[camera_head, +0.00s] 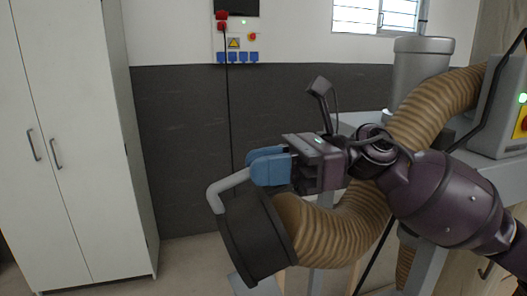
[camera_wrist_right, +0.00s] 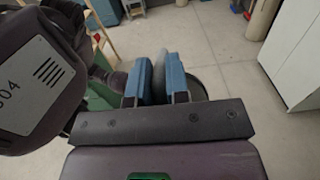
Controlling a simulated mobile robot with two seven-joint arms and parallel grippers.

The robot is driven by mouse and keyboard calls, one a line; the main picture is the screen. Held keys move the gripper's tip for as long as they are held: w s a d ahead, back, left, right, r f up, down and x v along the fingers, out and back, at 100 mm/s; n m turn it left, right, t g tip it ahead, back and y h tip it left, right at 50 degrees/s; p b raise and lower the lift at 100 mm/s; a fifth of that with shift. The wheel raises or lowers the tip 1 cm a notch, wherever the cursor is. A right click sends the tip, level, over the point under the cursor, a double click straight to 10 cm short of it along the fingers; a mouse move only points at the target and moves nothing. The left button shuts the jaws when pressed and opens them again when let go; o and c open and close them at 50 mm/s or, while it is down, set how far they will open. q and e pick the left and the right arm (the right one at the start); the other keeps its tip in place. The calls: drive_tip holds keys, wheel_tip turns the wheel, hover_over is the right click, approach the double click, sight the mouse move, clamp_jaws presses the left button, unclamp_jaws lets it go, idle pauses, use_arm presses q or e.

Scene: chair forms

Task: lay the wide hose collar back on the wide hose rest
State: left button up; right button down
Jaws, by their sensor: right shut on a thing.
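The wide hose collar (camera_head: 254,236) is a black ring on the end of a ribbed brown hose (camera_head: 345,230), with a bent grey handle (camera_head: 228,188). It is tilted, with its open end toward the lower left. My right gripper (camera_head: 268,167) has its blue fingers shut on the grey handle. The handle (camera_wrist_right: 160,72) also shows between the fingers in the right wrist view, and part of the dark collar lies behind them. A pale grey plate (camera_head: 241,283) shows under the collar; I cannot tell whether it is the rest or whether they touch. My left gripper is not in view.
A grey machine with a upright grey pipe (camera_head: 422,62) stands at the right, where the hose rises to it. A white cabinet (camera_head: 75,150) stands at the left. A black cable hangs on the dark wall panel. Floor between cabinet and collar is clear.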

sight(263, 205)
drive_tip(key=shift+a+r, duration=0.1)
drive_tip(key=shift+s+f, duration=0.15)
drive_tip(key=shift+f, duration=0.35)
drive_tip(key=shift+f+b, duration=1.2)
drive_tip(key=shift+f, duration=1.35)
wheel_tip(263, 205, down, 2)
drive_tip(key=shift+b, duration=0.4)
drive_tip(key=shift+f+b, duration=0.75)
drive_tip(key=shift+f, duration=0.9)
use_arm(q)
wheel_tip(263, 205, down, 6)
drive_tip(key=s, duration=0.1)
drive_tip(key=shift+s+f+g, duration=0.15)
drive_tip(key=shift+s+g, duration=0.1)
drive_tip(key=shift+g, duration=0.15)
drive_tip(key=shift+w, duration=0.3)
